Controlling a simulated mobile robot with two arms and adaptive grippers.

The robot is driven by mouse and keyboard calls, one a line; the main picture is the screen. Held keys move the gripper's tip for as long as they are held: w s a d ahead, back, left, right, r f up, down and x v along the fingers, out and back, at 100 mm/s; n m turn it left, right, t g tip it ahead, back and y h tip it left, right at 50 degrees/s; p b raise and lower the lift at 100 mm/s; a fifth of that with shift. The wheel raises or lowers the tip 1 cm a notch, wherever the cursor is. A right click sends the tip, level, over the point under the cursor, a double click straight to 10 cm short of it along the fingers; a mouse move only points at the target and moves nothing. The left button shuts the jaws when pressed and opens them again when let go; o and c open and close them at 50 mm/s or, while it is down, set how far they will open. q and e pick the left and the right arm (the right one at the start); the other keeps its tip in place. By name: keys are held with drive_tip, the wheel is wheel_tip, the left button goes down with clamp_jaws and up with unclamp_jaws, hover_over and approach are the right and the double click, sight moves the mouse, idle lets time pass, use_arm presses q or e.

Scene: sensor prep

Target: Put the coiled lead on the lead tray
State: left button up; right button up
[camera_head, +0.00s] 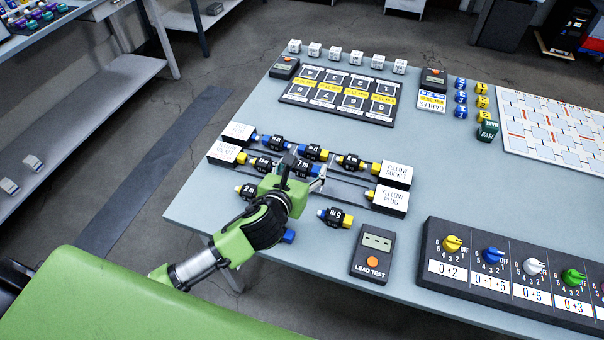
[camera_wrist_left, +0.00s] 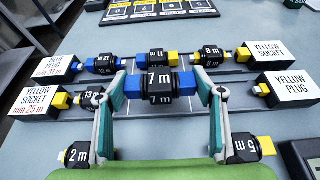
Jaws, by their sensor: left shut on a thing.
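My left gripper (camera_head: 300,172) reaches over the table from the lower left. In the left wrist view its fingers (camera_wrist_left: 162,90) are shut on a black block marked 7 m (camera_wrist_left: 160,86) with blue ends, taken to be the coiled lead. In the head view this block (camera_head: 300,168) is partly hidden by the gripper. It is among the plug-ended blocks; whether it touches the table is unclear. Nothing is labelled as a lead tray; a black board with numbered cells and yellow labels (camera_head: 340,94) lies farther back. My right gripper is not in view.
Similar blocks surround the gripper, such as the 5 m block (camera_head: 336,217) and 8 m block (camera_wrist_left: 210,54). White-topped YELLOW SOCKET (camera_head: 396,174) and YELLOW PLUG (camera_head: 391,200) boxes stand right. A LEAD TEST unit (camera_head: 373,253) and a knob panel (camera_head: 508,276) are nearer the front right.

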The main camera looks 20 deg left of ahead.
sight(302, 174)
use_arm(q)
drive_tip(key=shift+w+a+f, duration=0.2)
drive_tip(key=shift+w+f, duration=0.5)
drive_tip(key=shift+f, duration=0.1)
drive_tip(key=shift+w+f, duration=0.2)
drive_tip(key=shift+f, duration=0.1)
wheel_tip(302, 174, down, 3)
drive_tip(key=shift+w+a+f, duration=0.1)
drive_tip(key=shift+f, duration=0.05)
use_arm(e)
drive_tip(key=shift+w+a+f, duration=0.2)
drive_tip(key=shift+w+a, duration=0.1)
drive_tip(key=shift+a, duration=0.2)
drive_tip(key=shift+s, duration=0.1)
use_arm(q)
drive_tip(key=o, duration=1.2)
drive_tip(key=shift+f, duration=0.15)
drive_tip(key=shift+o, duration=0.2)
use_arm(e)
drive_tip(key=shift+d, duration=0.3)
